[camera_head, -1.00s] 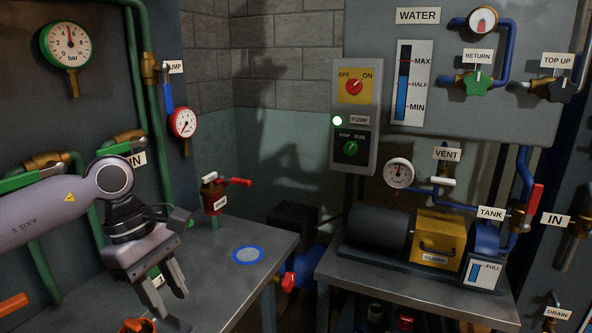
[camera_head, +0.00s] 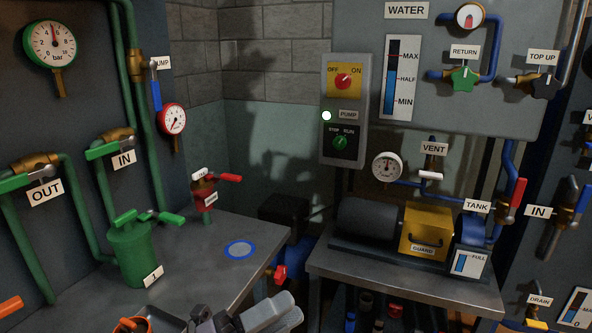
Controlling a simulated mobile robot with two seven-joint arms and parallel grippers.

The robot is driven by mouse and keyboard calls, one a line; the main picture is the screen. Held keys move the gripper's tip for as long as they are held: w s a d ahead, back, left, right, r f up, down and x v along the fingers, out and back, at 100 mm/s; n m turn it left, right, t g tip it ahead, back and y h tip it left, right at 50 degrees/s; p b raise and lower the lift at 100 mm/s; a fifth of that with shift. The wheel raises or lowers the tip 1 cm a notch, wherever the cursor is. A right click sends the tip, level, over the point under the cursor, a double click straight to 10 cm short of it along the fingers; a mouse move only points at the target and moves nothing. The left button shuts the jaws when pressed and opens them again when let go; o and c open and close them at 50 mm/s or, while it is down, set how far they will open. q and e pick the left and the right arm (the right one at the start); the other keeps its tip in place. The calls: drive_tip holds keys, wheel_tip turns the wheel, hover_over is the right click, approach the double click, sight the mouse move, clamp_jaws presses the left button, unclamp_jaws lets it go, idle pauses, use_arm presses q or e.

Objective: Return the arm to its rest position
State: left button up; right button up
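My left gripper (camera_head: 225,322) is low at the bottom edge of the head view, with part of my grey arm beside it. It is partly cut off by the frame, so I cannot tell whether its fingers are apart. Nothing shows held in it. My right gripper is not in view.
A green canister (camera_head: 133,255) labelled 1 stands on the left table. The right table (camera_head: 400,282) carries the pump and yellow guard (camera_head: 425,228). Pipes line the left panel.

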use_arm(q)
drive_tip(key=w+a+f+n+t+y, duration=0.1)
drive_tip(key=a+f+n+t+y, duration=0.6)
drive_tip(key=n, duration=0.7)
drive_tip(key=s+a+f+n+g+y, duration=0.2)
drive_tip(key=s+a+f+n+y, duration=0.1)
drive_tip(key=f, duration=0.4)
drive_tip(key=s+a+f+n+g+y+p, duration=0.1)
drive_tip(key=s+a+f+n+y, duration=0.3)
drive_tip(key=s+f+n, duration=0.2)
drive_tip(key=s+a+f+n+g+y, duration=0.2)
drive_tip(key=s+a+f+n+y, duration=0.2)
drive_tip(key=f+n, duration=0.3)
drive_tip(key=shift+s+f+g, duration=0.3)
drive_tip(key=shift+s+f, duration=0.1)
drive_tip(key=shift+s, duration=0.35)
